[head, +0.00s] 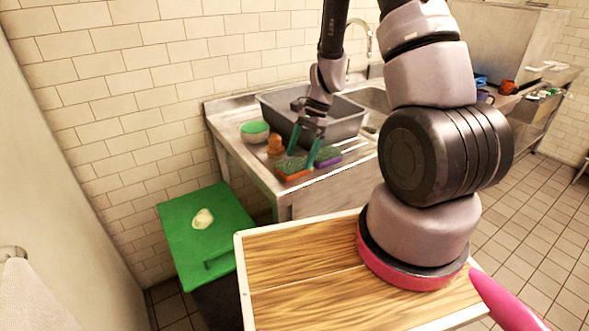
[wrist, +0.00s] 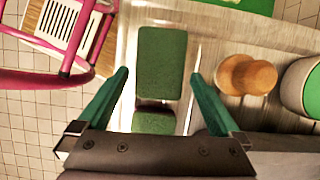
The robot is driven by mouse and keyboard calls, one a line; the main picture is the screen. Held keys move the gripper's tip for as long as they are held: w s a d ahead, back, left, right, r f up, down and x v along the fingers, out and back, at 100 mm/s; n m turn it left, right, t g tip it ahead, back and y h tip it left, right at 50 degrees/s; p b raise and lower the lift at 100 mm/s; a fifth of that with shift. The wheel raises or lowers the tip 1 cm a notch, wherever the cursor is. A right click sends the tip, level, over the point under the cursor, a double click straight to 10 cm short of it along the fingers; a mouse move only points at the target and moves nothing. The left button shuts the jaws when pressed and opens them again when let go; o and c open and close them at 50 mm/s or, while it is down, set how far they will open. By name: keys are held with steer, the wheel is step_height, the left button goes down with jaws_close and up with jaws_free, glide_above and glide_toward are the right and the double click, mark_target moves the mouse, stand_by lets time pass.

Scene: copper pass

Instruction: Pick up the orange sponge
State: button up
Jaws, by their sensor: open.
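The orange sponge (head: 293,170) has a green top and lies flat near the front edge of the metal sink counter. In the wrist view its green top (wrist: 162,62) shows between and beyond my fingertips. My gripper (head: 301,160) is open and empty, pointing down over the sponge; its green fingers also show in the wrist view (wrist: 160,74), one to each side of the sponge, with gaps. I cannot tell the exact height of the fingertips above the counter.
A purple sponge with a green top (head: 328,158) lies close to the right; my gripper partly covers its green top (wrist: 153,122) in the wrist view. A wooden knobbed object (head: 274,144) and a bowl (head: 254,132) stand left. A grey basin (head: 345,124) is behind, a green-lidded bin (head: 190,245) below.

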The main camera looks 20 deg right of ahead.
steer(key=shift+x, duration=1.05)
